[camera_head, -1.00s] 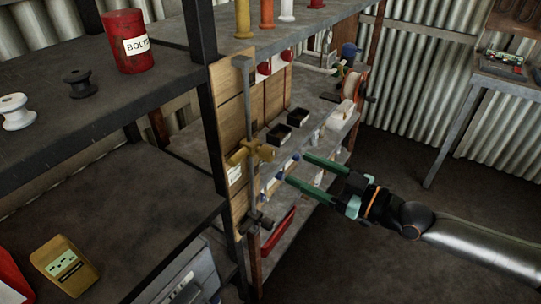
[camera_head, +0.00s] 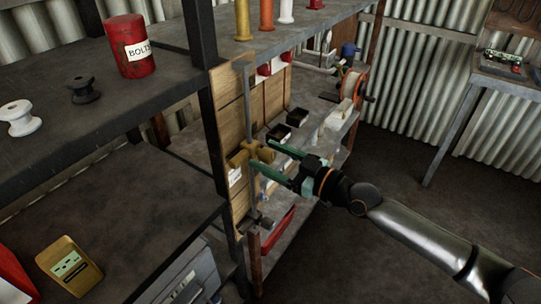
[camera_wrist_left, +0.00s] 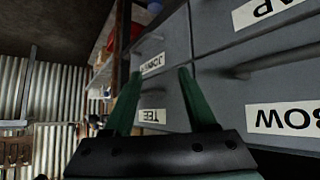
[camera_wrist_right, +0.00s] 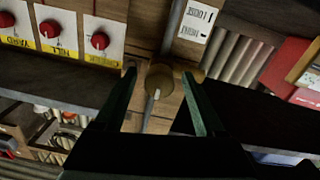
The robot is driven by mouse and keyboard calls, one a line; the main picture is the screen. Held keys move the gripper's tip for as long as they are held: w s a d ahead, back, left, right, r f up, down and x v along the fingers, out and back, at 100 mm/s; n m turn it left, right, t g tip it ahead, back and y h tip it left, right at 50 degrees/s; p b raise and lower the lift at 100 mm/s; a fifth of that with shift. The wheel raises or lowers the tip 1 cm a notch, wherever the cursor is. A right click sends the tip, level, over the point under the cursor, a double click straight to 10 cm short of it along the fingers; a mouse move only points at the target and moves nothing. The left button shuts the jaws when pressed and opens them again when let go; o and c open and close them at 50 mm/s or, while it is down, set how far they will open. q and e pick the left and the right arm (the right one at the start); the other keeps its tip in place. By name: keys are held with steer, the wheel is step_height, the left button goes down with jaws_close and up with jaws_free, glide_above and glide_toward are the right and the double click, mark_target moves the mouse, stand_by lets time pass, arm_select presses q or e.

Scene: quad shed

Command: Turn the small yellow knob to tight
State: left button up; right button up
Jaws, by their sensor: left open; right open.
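The small yellow knob (camera_head: 250,153) sits on a grey upright rod on the wooden board at the shelf's end. In the right wrist view the knob (camera_wrist_right: 160,80) shows a pale pointer mark. A white label (camera_wrist_right: 197,20) with upside-down lettering, seemingly tight and loose, is beside it. My right gripper (camera_head: 260,154) is open with its green fingertips at the knob. In the right wrist view the knob lies between the fingertips, with a gap seen on each side. My left gripper (camera_wrist_left: 161,73) is open and empty in front of grey labelled drawers, out of the head view.
Red knobs (camera_wrist_right: 53,28) on labelled white plates are on the board nearby. A red bolts can (camera_head: 130,46) and spools (camera_head: 82,86) stand on the left shelf. Dark shelf posts (camera_head: 204,75) stand close left of the knob. The floor at right is open.

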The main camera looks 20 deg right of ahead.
jaws_close()
stand_by(0.5)
steer(key=m, duration=0.4)
steer(key=shift+m, duration=0.4)
steer(key=m, duration=0.4)
steer(key=shift+m, duration=0.3)
steer(key=m, duration=0.4)
steer(key=shift+d+g+p, duration=0.1)
steer(key=shift+g+p, duration=0.2)
steer(key=shift+m, duration=2)
